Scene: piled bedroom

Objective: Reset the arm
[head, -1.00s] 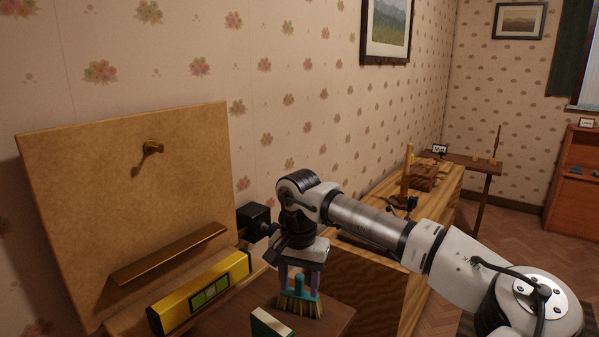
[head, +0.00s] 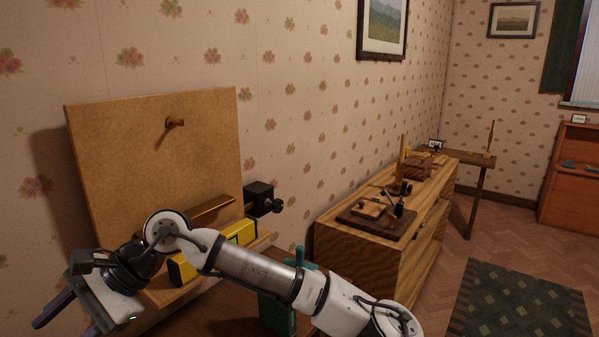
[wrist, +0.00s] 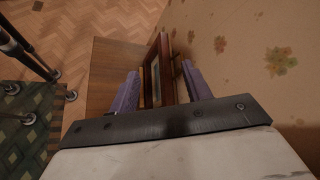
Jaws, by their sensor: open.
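My gripper (head: 66,328) is at the lower left of the head view, in front of the board's lower left. Its purple fingers are spread. In the wrist view the open fingers (wrist: 160,70) have nothing gripped between them. A framed object (wrist: 157,72) with a reddish-brown edge shows beyond them, near the wallpapered wall. My arm runs across the lower middle of the head view, bent, and hides part of the yellow box and the surface below.
A tan board (head: 150,150) with a peg leans by the wall. A yellow box (head: 186,270) lies before it. A green object (head: 275,312) stands behind my arm; a teal piece (head: 305,260) shows above it. A wooden dresser (head: 360,262) stands to the right. Floor right of it shows a rug (head: 520,310).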

